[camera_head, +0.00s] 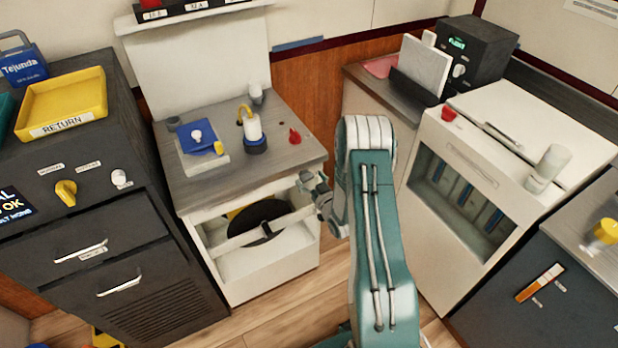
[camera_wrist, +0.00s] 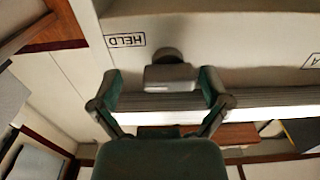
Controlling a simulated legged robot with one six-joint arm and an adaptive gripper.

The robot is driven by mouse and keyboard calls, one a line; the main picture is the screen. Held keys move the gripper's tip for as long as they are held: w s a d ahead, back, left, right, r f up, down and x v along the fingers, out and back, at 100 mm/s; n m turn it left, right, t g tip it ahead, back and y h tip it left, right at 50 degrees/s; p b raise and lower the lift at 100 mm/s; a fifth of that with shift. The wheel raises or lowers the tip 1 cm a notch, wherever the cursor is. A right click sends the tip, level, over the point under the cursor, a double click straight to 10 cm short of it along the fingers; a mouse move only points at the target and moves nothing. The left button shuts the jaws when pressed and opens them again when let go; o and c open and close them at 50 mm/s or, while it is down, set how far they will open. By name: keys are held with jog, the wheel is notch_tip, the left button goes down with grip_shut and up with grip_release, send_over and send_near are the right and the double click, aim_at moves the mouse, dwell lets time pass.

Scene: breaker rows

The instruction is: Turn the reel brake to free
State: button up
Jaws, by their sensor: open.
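In the wrist view a grey block-shaped handle (camera_wrist: 170,77) with a dark round hub (camera_wrist: 168,55) behind it stands out from a pale panel. It appears to be the reel brake, beside a HELD label (camera_wrist: 125,40) that shows upside down. My gripper (camera_wrist: 160,88) is open, one finger on each side of the handle, with no clear sign of grip. In the head view my gripper (camera_head: 312,186) is at the front right of the middle white cabinet (camera_head: 240,285). The dark reel (camera_head: 262,212) shows in its opening. The brake is not clear there.
The cabinet's grey top (camera_head: 205,185) carries a blue item (camera_head: 195,136), a white bottle (camera_head: 252,128) and a red knob (camera_head: 295,136). A dark drawer unit (camera_head: 110,235) stands left and a white glass-fronted cabinet (camera_head: 520,130) right. Wooden floor (camera_head: 290,295) shows between.

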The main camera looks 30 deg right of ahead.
jog(key=shift+w+a, duration=0.15)
jog(key=shift+w, duration=0.1)
jog(key=shift+a, duration=0.45)
jog(key=shift+c, duration=0.3)
jog(key=c, duration=0.5)
jog(key=shift+d, duration=0.25)
jog(key=c, duration=0.6)
